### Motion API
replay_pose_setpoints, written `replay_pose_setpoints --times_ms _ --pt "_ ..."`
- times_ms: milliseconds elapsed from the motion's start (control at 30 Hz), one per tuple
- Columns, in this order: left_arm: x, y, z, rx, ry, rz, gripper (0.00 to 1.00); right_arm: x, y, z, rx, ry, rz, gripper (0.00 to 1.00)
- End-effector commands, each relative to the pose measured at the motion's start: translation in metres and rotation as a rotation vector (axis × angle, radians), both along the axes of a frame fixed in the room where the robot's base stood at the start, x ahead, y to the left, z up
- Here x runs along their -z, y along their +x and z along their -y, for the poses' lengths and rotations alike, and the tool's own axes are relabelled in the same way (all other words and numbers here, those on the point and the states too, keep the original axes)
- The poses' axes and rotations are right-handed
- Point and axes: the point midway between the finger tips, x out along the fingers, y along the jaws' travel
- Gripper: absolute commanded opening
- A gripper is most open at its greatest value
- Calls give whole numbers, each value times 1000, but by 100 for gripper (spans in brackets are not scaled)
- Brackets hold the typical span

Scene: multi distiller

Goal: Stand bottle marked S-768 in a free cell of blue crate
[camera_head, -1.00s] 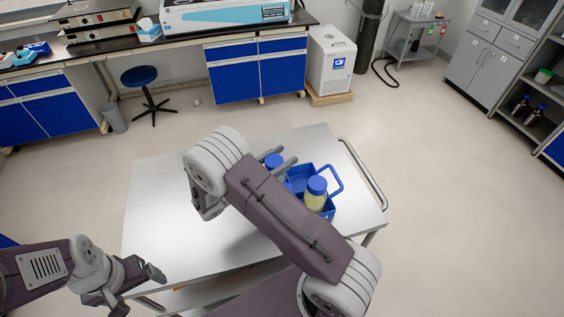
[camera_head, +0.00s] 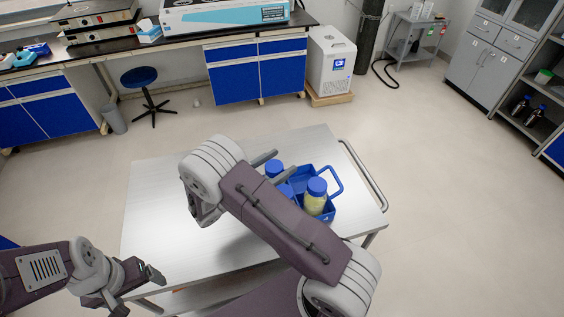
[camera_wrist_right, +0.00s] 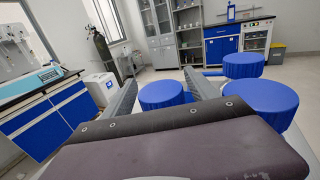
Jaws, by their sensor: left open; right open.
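The blue crate (camera_head: 333,176) with a raised handle stands on the metal cart. A blue-capped bottle with pale yellow contents (camera_head: 316,199) stands upright in its front right part. Two more blue caps show beside my right arm, a far one (camera_head: 274,167) and a nearer one (camera_head: 286,189); their bodies are mostly hidden. My right gripper (camera_head: 283,164) is open at these caps. In the right wrist view one blue cap (camera_wrist_right: 162,96) lies between its open fingers (camera_wrist_right: 161,78), with two others to the right. No label is readable, so I cannot tell which is S-768. My left gripper (camera_head: 137,291) is open and empty.
The cart top (camera_head: 155,215) is bare on its left side. A metal rail (camera_head: 364,175) runs along the cart's right edge. A blue stool (camera_head: 140,77), a lab bench and a white chiller (camera_head: 331,64) stand beyond the cart, with open floor between.

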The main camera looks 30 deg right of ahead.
Motion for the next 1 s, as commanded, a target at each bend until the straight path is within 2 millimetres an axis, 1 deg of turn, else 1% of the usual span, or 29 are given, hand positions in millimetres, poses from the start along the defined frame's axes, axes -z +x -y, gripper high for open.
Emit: replay_pose_setpoints --times_ms 33,200,300,400,500,600,1000 --pt "4 0 0 0 0 0 84 3 -1 -12 -6 0 2 67" --pt "12 0 0 0 0 0 84 3 -10 -57 -6 2 3 67" --pt "15 0 0 0 0 0 84 3 -14 -79 -5 1 2 67" --pt "17 0 0 0 0 0 84 2 -17 -95 -3 0 1 67" --pt "17 0 0 0 0 0 84 1 -20 -104 -1 1 0 67" --pt "17 0 0 0 0 0 84 0 -20 -106 0 1 0 67" --pt "17 0 0 0 0 0 84 0 -20 -106 0 1 0 67"
